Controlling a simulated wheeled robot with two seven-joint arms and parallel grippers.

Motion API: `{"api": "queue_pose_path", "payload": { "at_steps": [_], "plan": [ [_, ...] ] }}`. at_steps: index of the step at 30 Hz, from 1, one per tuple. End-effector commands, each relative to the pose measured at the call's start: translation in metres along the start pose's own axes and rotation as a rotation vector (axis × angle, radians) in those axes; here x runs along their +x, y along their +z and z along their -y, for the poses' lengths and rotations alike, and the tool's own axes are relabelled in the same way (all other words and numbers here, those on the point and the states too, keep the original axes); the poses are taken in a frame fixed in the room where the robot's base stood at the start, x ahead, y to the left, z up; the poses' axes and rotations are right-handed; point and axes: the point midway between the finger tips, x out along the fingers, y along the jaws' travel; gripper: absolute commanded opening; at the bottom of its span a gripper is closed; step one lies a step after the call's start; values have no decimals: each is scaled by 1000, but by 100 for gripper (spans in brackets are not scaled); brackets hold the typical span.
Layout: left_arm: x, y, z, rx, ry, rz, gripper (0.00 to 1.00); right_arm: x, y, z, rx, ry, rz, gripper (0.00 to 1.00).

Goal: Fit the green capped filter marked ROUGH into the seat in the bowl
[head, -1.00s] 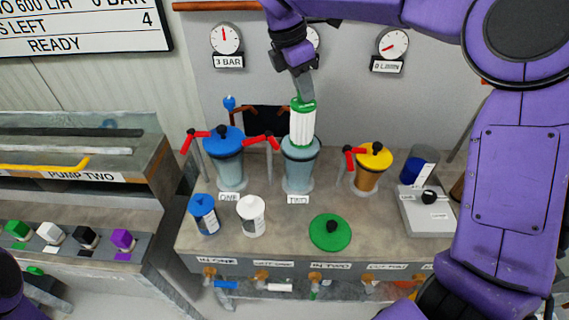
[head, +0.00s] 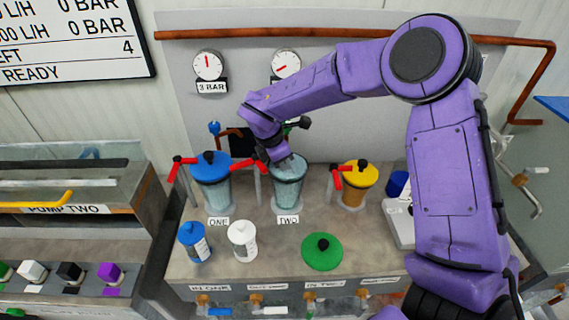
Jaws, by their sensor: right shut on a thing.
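The open clear bowl (head: 289,195) stands upright on the bench behind the label TWO (head: 288,220). My right gripper (head: 284,165) reaches down into the bowl's mouth from above, its fingers slightly tilted. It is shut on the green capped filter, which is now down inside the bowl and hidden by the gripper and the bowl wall. I cannot tell whether the filter touches the seat, and the seat and the ROUGH mark are not visible. My left gripper is out of view.
A blue-lidded bowl (head: 212,182) with red handles stands left, a yellow-lidded bowl (head: 355,186) right. In front are a blue-capped filter (head: 194,241), a white-capped one (head: 242,238) and a green lid (head: 322,251) with a black knob. Bench between them is clear.

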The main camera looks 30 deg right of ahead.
Motion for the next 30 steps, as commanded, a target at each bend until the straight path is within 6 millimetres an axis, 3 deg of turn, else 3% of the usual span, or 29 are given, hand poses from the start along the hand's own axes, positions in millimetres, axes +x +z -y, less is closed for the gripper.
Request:
{"api": "queue_pose_path", "payload": {
  "at_steps": [5, 6, 8, 9, 17, 20, 30],
  "plan": [
    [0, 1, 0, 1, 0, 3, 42, -1, -1, 1, 0, 4, -5, 0],
    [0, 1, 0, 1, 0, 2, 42, -1, 0, 2, 1, 2, -4, 19],
    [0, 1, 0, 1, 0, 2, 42, 0, 0, 2, 2, 1, -4, 39],
    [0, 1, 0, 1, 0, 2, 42, 0, 1, 2, 2, 0, -4, 42],
    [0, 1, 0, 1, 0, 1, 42, -1, 1, 2, 3, 0, -3, 42],
    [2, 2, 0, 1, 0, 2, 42, -10, 1, 1, 3, 3, -3, 42],
    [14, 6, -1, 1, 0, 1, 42, -92, 0, 1, 3, 4, -4, 42]
  ]
}}
